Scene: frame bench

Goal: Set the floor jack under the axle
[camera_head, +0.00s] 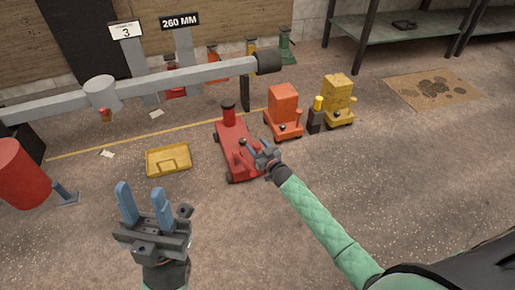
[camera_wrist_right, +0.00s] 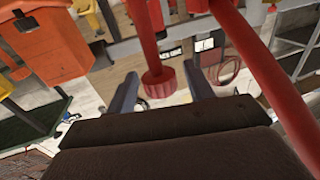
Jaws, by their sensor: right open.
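The red floor jack (camera_head: 231,158) stands on the floor in front of the grey axle (camera_head: 180,80), its dark-topped post rising near the axle's right part. It looks to be in front of the axle rather than beneath it. My right gripper (camera_head: 264,154) is at the jack's right side, open. In the right wrist view, a red bar with a ribbed knob (camera_wrist_right: 158,83) shows between the two fingers; I cannot tell whether they touch it. My left gripper (camera_head: 145,200) is open and empty in the foreground, away from the jack.
An orange jack (camera_head: 284,108) and a yellow one (camera_head: 338,100) stand to the right. A yellow tray (camera_head: 168,160) lies left of the red jack. A red cylinder (camera_head: 20,174) is at far left. Signs read "3" (camera_head: 126,31) and "260 MM" (camera_head: 179,21).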

